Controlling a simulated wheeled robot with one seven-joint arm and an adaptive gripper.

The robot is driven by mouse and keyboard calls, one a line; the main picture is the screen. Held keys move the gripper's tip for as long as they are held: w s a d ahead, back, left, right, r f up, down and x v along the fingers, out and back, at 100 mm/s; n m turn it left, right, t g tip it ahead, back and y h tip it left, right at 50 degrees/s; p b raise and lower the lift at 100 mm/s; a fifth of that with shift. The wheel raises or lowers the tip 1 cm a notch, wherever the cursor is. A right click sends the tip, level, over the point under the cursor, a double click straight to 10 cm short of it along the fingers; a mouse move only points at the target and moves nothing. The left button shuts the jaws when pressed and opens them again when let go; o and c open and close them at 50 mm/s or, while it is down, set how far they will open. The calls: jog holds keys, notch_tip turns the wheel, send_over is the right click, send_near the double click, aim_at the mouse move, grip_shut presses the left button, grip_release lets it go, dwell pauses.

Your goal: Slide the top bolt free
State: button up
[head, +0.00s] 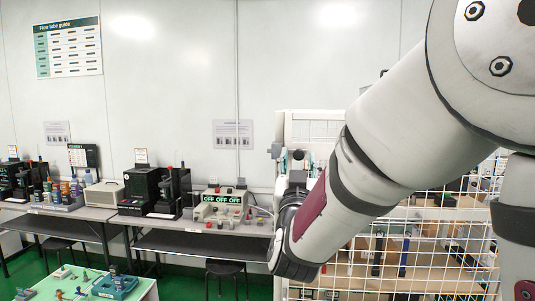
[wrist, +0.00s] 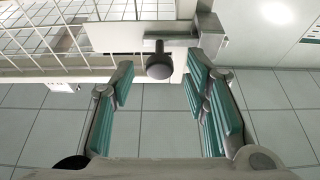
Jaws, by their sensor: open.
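The top bolt shows in the wrist view as a dark round knob (wrist: 160,67) on a short stem, in front of a white plate (wrist: 120,37) at the top of a white mesh cage (wrist: 50,35). My gripper (wrist: 161,82) is open, with its teal-padded fingers on either side of the knob in the picture. Clear gaps show between the knob and both fingers, and nothing is held. I cannot tell how far the fingertips reach past the knob. In the head view my arm covers much of the cage (head: 430,240), and the gripper is mostly hidden near the cage's upper left corner.
A grey metal bracket (wrist: 211,35) sits close to the right fingertip in the wrist view. Benches with testers (head: 222,205) stand along the left wall, with black stools below.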

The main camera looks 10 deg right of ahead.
jog(key=shift+x, duration=1.4)
grip_shut()
jog(key=shift+s+d+b, duration=0.15)
jog(key=shift+s+d, duration=0.1)
jog(key=shift+d, duration=0.6)
jog(key=shift+s+d+b, duration=0.2)
jog(key=shift+s+d, duration=0.05)
jog(key=shift+d, duration=0.65)
jog(key=shift+s+d+b, duration=0.15)
jog(key=shift+s+d, duration=0.15)
jog(key=shift+d, duration=0.55)
grip_release()
jog(key=shift+d, duration=0.1)
